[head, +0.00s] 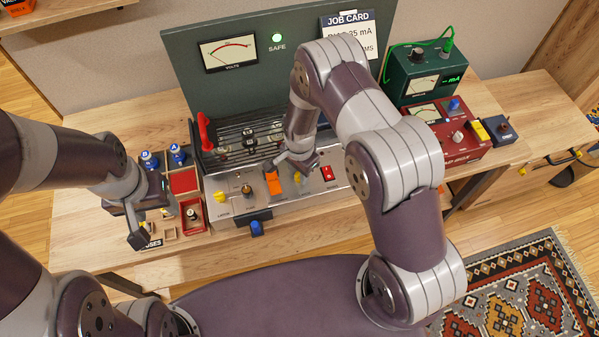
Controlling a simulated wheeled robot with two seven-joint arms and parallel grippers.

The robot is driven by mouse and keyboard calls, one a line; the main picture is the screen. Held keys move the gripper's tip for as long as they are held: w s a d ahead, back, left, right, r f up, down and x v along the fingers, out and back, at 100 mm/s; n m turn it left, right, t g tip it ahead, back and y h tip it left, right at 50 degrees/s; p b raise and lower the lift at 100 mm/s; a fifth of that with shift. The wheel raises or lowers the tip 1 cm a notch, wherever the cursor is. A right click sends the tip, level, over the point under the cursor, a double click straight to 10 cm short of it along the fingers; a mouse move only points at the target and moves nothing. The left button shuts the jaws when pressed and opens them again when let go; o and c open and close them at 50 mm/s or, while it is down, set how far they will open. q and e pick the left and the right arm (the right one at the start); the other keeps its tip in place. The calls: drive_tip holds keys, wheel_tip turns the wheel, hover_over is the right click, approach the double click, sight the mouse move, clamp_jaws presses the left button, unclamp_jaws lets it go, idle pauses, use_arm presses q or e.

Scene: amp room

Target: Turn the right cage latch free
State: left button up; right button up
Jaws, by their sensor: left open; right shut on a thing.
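The black wire cage (236,138) stands at the back of the grey chassis panel (330,182) on the bench. The left cage latch (219,196) is a yellow knob at the panel's left end. The right cage latch (299,180) shows as a bit of yellow under my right gripper (297,172), which is shut on it. The fingers and wrist hide most of this latch, so its turn angle cannot be told. My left gripper (152,222) is open over the small parts trays at the left, apart from the cage.
An orange piece (273,183) and a red switch (327,173) sit close beside my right gripper. Blue-capped bottles (177,154) and a red tray (191,214) are at the left. Green (421,80) and red (444,133) instruments stand at the right. The bench front is mostly clear.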

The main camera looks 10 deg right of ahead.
drive_tip(key=m+b, duration=0.1)
drive_tip(key=m, duration=0.5)
drive_tip(key=shift+w, duration=0.1)
drive_tip(key=shift+r, duration=0.1)
idle(0.4)
drive_tip(key=o, duration=1.1)
drive_tip(key=shift+c, duration=0.2)
wheel_tip(320, 180, up, 13)
drive_tip(key=b, duration=0.2)
drive_tip(key=shift+f, duration=0.2)
